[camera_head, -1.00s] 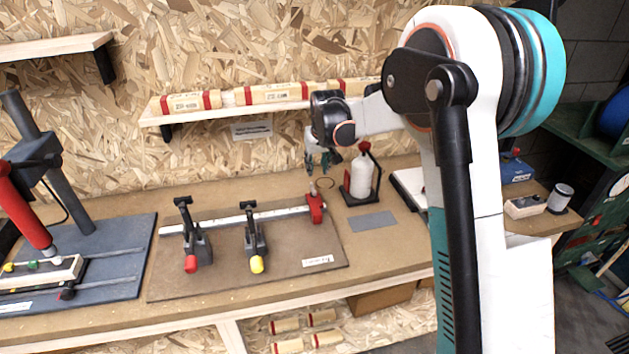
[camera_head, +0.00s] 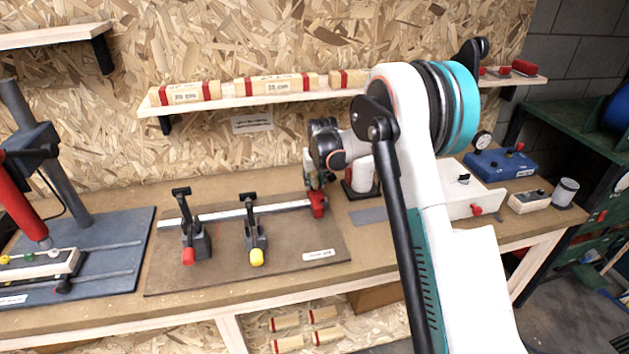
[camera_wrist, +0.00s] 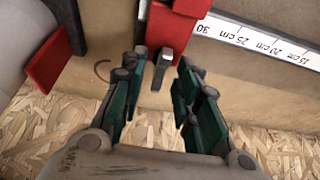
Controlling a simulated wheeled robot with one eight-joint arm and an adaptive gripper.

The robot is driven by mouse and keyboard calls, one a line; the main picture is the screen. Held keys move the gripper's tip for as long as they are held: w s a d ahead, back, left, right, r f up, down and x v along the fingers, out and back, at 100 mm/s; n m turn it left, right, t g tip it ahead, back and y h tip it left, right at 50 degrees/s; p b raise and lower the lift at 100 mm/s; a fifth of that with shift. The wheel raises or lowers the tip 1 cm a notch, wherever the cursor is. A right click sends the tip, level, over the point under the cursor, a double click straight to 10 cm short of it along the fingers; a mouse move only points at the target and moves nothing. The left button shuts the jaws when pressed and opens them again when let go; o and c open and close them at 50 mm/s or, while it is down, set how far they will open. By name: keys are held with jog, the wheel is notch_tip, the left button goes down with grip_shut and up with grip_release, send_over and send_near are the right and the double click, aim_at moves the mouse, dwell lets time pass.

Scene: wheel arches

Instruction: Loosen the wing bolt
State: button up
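The wing bolt (camera_wrist: 162,70) is a small grey metal tab standing out of the red stop block (camera_wrist: 170,25) in the wrist view. The red stop block also shows at the right end of the ruler rail in the head view (camera_head: 318,205). My gripper (camera_wrist: 163,58) is open, with its green-padded fingers on either side of the wing bolt and visible gaps between. In the head view, my gripper (camera_head: 318,182) is just above the red block and hides the bolt there.
The white ruler rail (camera_head: 245,213) runs along a brown board with two toggle clamps, one red-tipped (camera_head: 188,255), one yellow-tipped (camera_head: 256,256). A white bottle (camera_head: 361,175) in a red and black holder stands close right of my gripper. A shelf (camera_head: 225,104) with wooden blocks hangs above.

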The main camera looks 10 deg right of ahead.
grip_shut()
jog(key=shift+n, duration=0.4)
jog(key=n+y, duration=0.1)
jog(key=n, duration=0.3)
jog(key=shift+d+y, duration=0.15)
jog(key=shift+y, duration=0.25)
jog(key=n, duration=0.2)
jog(key=n+g+y, duration=0.1)
jog(key=n, duration=0.1)
jog(key=shift+w+d+y, duration=0.1)
jog(key=shift+d+y, duration=0.05)
jog(key=shift+y, duration=0.15)
jog(key=n+g, duration=0.1)
jog(key=n, duration=0.2)
jog(key=n+g, duration=0.1)
jog(key=n, duration=0.1)
jog(key=shift+w+n+y, duration=0.1)
jog(key=shift+n+y, duration=0.3)
jog(key=shift+w+n+g, duration=0.1)
jog(key=shift+n+g, duration=0.9)
jog(key=shift+n, duration=1.6)
